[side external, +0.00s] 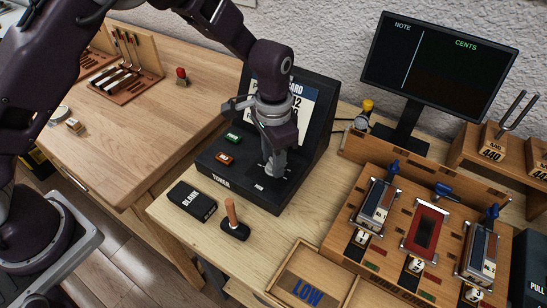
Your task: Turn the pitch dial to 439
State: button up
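The black tuner box (216,178), labelled TUNER on its front edge, stands near the middle of the side external view. My gripper (271,172) points down over the right part of its top face, with the fingertips at or just above the panel. Pale scale marks show around the fingertips. The pitch dial itself is hidden by the fingers, so its setting cannot be read. I cannot tell whether the fingers are shut on it. A white card (304,106) on the box's upright back is partly covered by my arm.
Green (233,138) and red (225,159) buttons sit left of my gripper. A BLANK box (192,201) and a wooden-handled tool (233,222) lie in front. A dark monitor (438,65) stands behind right. A wooden rack (388,240) with numbered slots fills the right.

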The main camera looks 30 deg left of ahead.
jog(key=shift+n, duration=0.3)
grip_shut()
jog(key=n, duration=0.3)
jog(key=shift+n, duration=1.7)
jog(key=o, duration=1.2)
grip_release()
jog(key=shift+c, duration=0.2)
jog(key=shift+r, duration=0.1)
